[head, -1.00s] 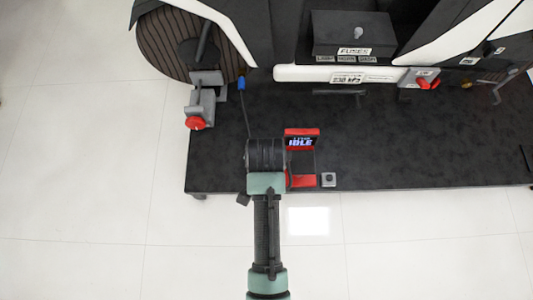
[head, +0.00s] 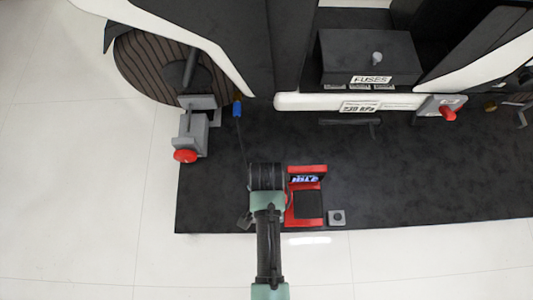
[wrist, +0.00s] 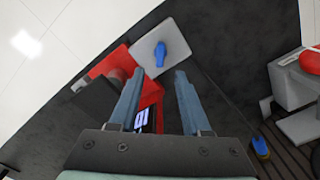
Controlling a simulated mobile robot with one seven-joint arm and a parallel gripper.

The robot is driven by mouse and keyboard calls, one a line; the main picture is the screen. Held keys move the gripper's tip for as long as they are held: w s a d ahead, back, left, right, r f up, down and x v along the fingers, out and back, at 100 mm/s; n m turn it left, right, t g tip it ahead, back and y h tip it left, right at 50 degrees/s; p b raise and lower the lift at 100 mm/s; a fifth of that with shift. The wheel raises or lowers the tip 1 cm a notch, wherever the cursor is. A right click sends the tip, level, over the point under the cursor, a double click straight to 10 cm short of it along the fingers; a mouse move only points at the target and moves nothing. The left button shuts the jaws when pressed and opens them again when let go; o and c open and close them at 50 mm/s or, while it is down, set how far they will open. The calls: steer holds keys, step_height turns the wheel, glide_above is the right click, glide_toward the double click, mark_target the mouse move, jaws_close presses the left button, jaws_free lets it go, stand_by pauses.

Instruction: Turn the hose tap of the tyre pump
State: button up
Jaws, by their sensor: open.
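The tyre pump (head: 307,180) is a red unit with a lit display on the dark bench top. In the wrist view the pump (wrist: 152,97) is partly covered by my left finger. The hose tap (wrist: 160,53) shows there as a blue handle on a grey square plate (wrist: 175,42) beside the pump. My gripper (wrist: 159,75) is open and empty, its two fingertips apart and pointing towards the plate. The blue handle appears just beyond the gap between them; I cannot tell the distance. In the head view my arm hides the blue handle and my fingers.
A grey clamp-like fixture with a red knob (head: 186,156) stands at the left, near a blue-tipped part (head: 237,108). A small grey box (head: 336,217) sits right of the pump. A fuse box (head: 370,57) is at the back. The bench right of the pump is mostly clear.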

step_height(320, 180, down, 9)
steer(key=b, duration=0.4)
steer(key=shift+r, duration=0.2)
jaws_close()
